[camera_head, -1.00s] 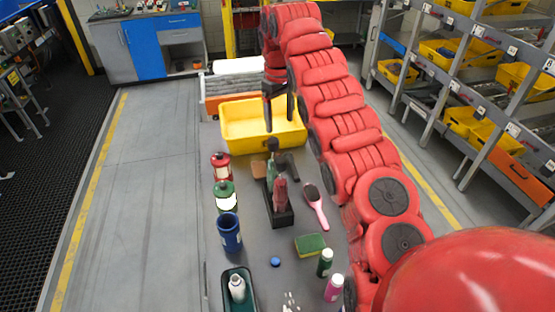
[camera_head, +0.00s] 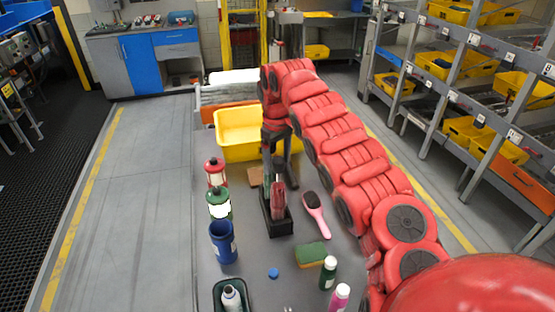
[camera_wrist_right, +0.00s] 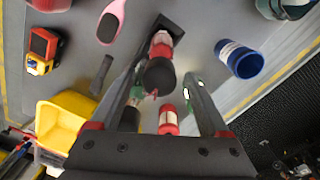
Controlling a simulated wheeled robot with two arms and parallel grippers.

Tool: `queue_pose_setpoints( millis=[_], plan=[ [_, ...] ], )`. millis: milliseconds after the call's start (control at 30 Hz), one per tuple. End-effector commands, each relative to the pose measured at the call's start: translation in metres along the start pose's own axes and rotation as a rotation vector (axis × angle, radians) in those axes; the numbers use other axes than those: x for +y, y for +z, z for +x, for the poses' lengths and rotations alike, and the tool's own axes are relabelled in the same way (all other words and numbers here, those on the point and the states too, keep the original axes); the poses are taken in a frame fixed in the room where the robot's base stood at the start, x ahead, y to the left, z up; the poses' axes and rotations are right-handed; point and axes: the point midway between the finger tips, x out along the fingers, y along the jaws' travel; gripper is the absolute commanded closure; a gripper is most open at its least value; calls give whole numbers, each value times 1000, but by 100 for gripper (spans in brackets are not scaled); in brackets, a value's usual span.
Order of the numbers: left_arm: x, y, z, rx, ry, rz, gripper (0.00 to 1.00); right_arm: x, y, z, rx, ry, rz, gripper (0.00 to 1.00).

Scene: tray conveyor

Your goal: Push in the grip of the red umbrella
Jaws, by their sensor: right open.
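The red umbrella (camera_head: 278,200) stands upright in a black stand (camera_head: 279,229) on the grey table, its dark grip at the top. In the right wrist view the red umbrella (camera_wrist_right: 161,43) is seen from above, with its round black grip (camera_wrist_right: 160,76) facing the camera. My right gripper (camera_head: 277,158) points down just above the umbrella. In the wrist view the fingers of my right gripper (camera_wrist_right: 166,76) are apart on either side of the grip; contact cannot be told. A dark green item (camera_head: 266,187) shows beside the umbrella. My left gripper is not in view.
A yellow bin (camera_head: 236,150) stands behind. A pink hairbrush (camera_head: 317,214), sponge (camera_head: 312,253) and bottles (camera_head: 328,272) are right and in front.

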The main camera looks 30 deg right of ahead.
Motion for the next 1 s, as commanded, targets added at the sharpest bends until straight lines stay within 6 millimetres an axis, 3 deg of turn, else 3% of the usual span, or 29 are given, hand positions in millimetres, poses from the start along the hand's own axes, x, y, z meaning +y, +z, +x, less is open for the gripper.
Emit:
queue_pose_setpoints(
  millis=[267, 700, 1000],
  plan=[
    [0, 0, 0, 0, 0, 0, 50, 0, 0, 1, 0, 0, 0, 22],
    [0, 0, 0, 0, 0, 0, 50, 0, 0, 1, 0, 0, 0, 100],
    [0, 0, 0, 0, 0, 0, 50, 0, 0, 1, 0, 1, 0, 100]
  ],
)
